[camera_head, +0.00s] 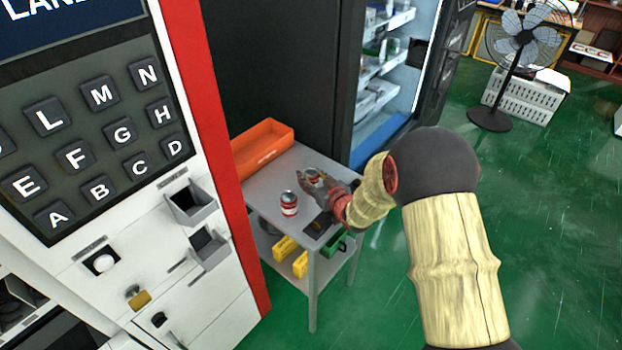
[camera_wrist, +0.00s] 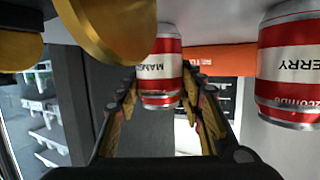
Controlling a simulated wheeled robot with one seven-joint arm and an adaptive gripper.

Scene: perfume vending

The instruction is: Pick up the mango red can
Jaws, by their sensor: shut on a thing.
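The mango can (camera_wrist: 160,65), red and white with part of its name readable, sits between the two fingers of my gripper (camera_wrist: 160,92) in the wrist view, which is upside down. In the head view my gripper (camera_head: 318,186) reaches over the grey table (camera_head: 262,190), shut on this can (camera_head: 314,175), whose lower part is mostly hidden by the fingers. I cannot tell whether the can touches the table. A second red and white can (camera_head: 289,203) stands upright beside it; its label ends in "ERRY" in the wrist view (camera_wrist: 290,65).
An orange bin (camera_head: 262,146) stands at the table's back left. A dark object (camera_head: 317,226) lies near the front right edge. Yellow boxes (camera_head: 286,249) sit on the shelf below. A lettered machine (camera_head: 100,140) stands left, an open lit cabinet (camera_head: 385,60) behind.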

